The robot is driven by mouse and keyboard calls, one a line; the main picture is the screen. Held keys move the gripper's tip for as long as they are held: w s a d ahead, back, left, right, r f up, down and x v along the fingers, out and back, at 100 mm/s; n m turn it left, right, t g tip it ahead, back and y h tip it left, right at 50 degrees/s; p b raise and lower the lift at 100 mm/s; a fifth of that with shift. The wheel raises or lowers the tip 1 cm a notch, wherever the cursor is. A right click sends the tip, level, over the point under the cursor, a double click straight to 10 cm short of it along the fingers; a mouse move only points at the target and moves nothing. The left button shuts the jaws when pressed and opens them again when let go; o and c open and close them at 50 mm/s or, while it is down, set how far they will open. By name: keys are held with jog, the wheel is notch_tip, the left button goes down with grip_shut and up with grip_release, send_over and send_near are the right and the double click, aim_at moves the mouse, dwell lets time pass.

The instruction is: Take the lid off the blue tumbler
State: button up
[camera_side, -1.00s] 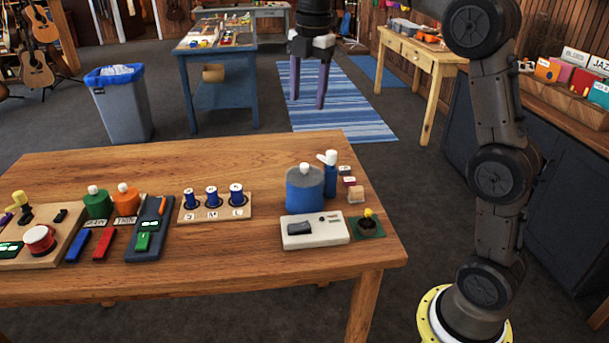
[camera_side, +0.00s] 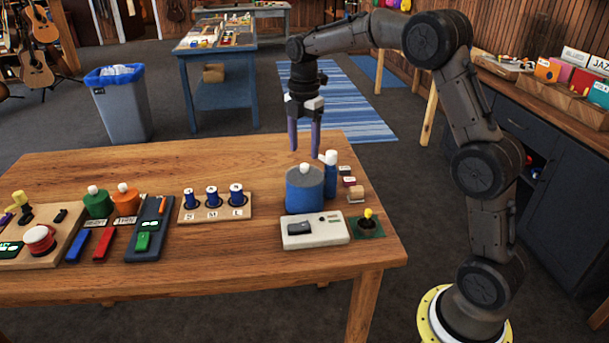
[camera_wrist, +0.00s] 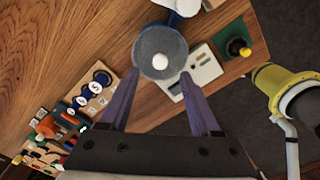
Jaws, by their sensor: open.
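The blue tumbler (camera_side: 305,193) is a wide blue cylinder standing upright near the right end of the wooden table. Its grey lid (camera_side: 292,175), with a white knob (camera_side: 304,167), sits on top. In the wrist view the round grey lid (camera_wrist: 150,66) and knob (camera_wrist: 160,61) are seen from above and hide the tumbler's body. My gripper (camera_side: 304,153) is open and empty, fingers pointing down, a little above the knob. In the wrist view my gripper (camera_wrist: 160,74) has its fingertips on either side of the lid's near part.
A slim blue bottle (camera_side: 330,178) with a white top stands close behind the tumbler to the right. A white switch box (camera_side: 315,231) and a green-based joystick (camera_side: 367,224) lie in front. Small blocks (camera_side: 350,182) sit to the right. A rack of blue spools (camera_side: 214,207) is to the left.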

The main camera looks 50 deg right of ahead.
aim_at(305, 164)
notch_tip(305, 164, down, 5)
jog(key=shift+d, duration=0.1)
grip_shut()
dwell(0.4)
